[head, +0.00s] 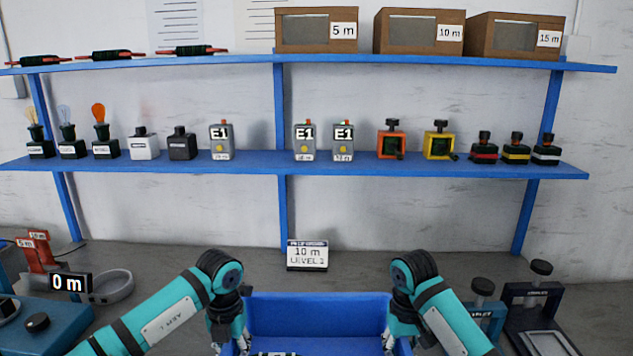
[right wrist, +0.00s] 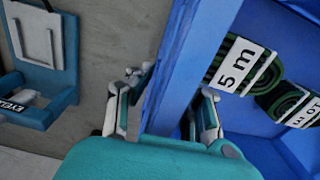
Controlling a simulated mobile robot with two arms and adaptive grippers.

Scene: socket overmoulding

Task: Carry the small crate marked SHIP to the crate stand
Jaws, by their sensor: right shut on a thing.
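A blue crate (head: 318,318) is at the bottom middle of the head view, between my two grippers. Its front is cut off and no SHIP marking shows. My right gripper (head: 392,338) is shut on the crate's right wall; in the right wrist view its fingers (right wrist: 165,112) lie on either side of the blue wall (right wrist: 192,62). Dark green coils tagged 5 m (right wrist: 236,66) and 10 m (right wrist: 300,112) lie inside. My left gripper (head: 228,340) is at the left wall, its fingertips partly hidden, so its closure is unclear. I cannot make out the crate stand.
A blue shelf (head: 330,170) with lamps, E1 boxes and other devices spans the back. A card reading 10 m LEVEL (head: 307,255) stands behind the crate. A blue device with a 0 m display (head: 70,283) is left; dark fixtures (head: 535,310) are right.

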